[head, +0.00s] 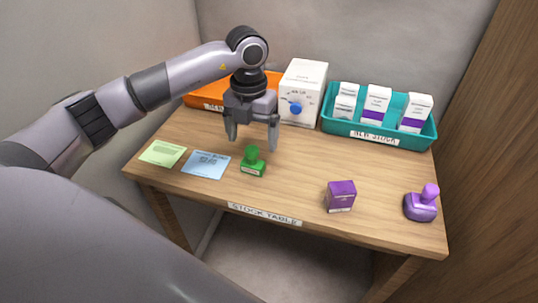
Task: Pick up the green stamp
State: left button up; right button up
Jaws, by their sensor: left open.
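The green stamp (252,162) stands upright on the wooden stock table (300,190), near its front edge and left of the middle. It has a rounded knob on a block base. My left gripper (252,142) is open and points down, with its two fingers apart. The fingertips appear just above and behind the stamp's knob in the picture. The gap between them looks empty, and I cannot tell the exact distance to the stamp. My right gripper does not show.
Left of the stamp lie a blue card (206,164) and a green card (162,153). A purple box (341,196) and a purple stamp (421,204) stand to the right. Behind are an orange tray (205,98), a white box with a blue knob (303,88) and a teal tray (378,136) holding boxes.

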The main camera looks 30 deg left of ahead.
aim_at(252, 148)
pick_arm(q)
jog(key=shift+w+a+f, duration=0.1)
jog(key=shift+a+f, duration=0.05)
jog(key=shift+f, duration=0.4)
jog(key=f, duration=0.3)
jog(key=f+p, duration=0.1)
jog(key=f, duration=0.1)
jog(key=shift+s+f, duration=0.2)
jog(key=shift+f, duration=0.2)
jog(key=c, duration=1.2)
